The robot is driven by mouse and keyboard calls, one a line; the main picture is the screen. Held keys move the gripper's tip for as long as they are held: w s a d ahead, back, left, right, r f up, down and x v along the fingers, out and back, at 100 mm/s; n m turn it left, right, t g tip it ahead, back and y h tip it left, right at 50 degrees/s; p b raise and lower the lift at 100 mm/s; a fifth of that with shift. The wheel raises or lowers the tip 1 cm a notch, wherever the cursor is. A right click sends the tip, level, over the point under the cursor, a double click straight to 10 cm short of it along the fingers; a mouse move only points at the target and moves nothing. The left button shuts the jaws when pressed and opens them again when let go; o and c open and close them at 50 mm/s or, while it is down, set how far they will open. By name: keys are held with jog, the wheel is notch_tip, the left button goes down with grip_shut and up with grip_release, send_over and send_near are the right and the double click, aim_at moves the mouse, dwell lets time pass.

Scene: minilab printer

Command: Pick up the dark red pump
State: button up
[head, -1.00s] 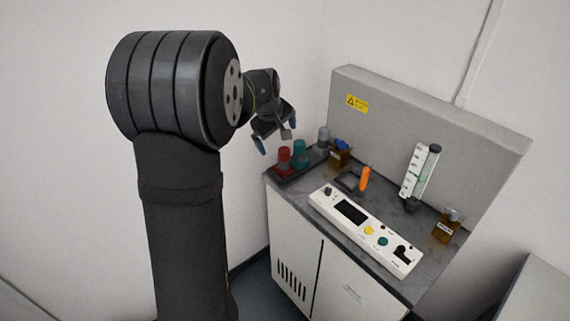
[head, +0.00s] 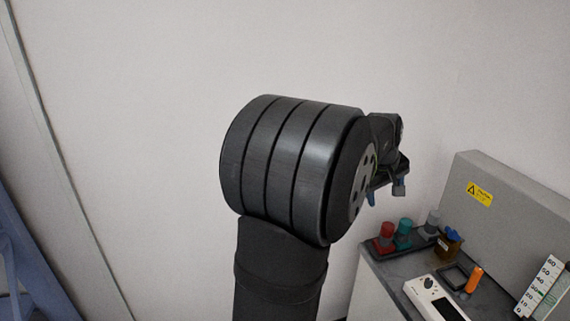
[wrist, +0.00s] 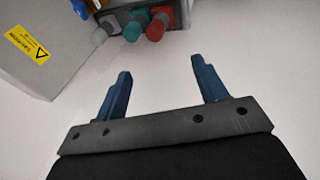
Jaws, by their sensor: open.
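The dark red pump (head: 384,237) stands at the left end of a dark tray (head: 418,241) on the bench, beside a teal pump (head: 404,231) and a grey pump (head: 432,221). In the wrist view the red pump (wrist: 156,27) is at the top, with the teal pump (wrist: 134,27) and the grey one (wrist: 103,34) to its left. My gripper (wrist: 163,82) has its two blue fingers wide apart with nothing between them. It is apart from the red pump. In the head view my gripper (head: 386,197) is above the pumps, partly hidden by my arm.
A brown bottle with a blue top (head: 448,243) stands close to the pumps. An orange object (head: 474,280), a white control panel (head: 433,301) and a white graduated piece (head: 541,288) are further right. A grey panel with a yellow label (head: 515,205) rises behind the bench.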

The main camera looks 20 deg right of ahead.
jog(key=m, duration=0.9)
send_near(388, 227)
jog(key=shift+t+y, duration=0.4)
jog(key=x, duration=0.7)
jog(key=shift+d+f, duration=0.1)
jog(key=shift+d, duration=0.25)
jog(key=shift+s+x, duration=0.15)
jog(key=shift+x, duration=1.15)
jog(key=shift+s+x, duration=0.1)
jog(key=shift+x, duration=1.25)
jog(key=c, duration=1.3)
